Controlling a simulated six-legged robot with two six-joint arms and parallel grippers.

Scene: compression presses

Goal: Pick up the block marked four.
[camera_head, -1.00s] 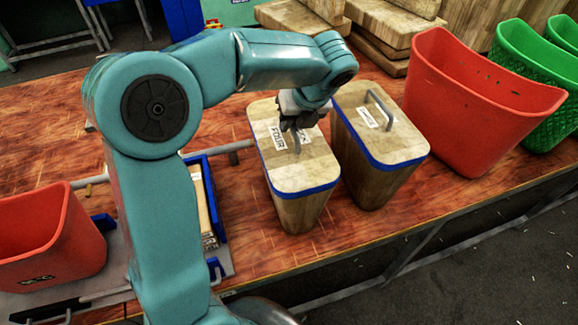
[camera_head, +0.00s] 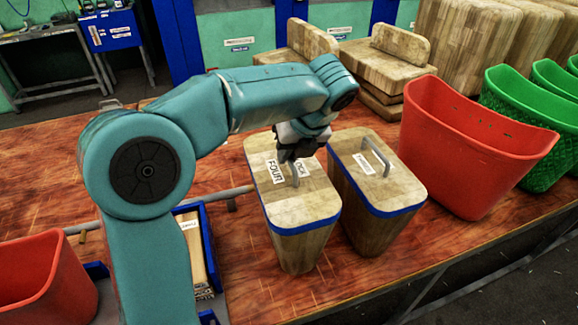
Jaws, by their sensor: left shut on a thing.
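The wooden block marked FOUR (camera_head: 310,208) has a blue band below its lid and a grey handle (camera_head: 295,175) on top. It stands upright on the red-brown wooden table. My left gripper (camera_head: 297,160) is above the block's lid, shut on this handle. The gripper and wrist hide part of the lid and the upper part of the handle. I cannot tell whether there is a gap under the block. My right gripper is not in view.
A similar wooden block (camera_head: 385,195) with a grey handle stands close on the right. A red bin (camera_head: 465,150) and green bins (camera_head: 530,125) stand farther right. Wooden boards (camera_head: 385,65) are stacked behind. A blue tray (camera_head: 208,240) and another red bin (camera_head: 45,280) are at left.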

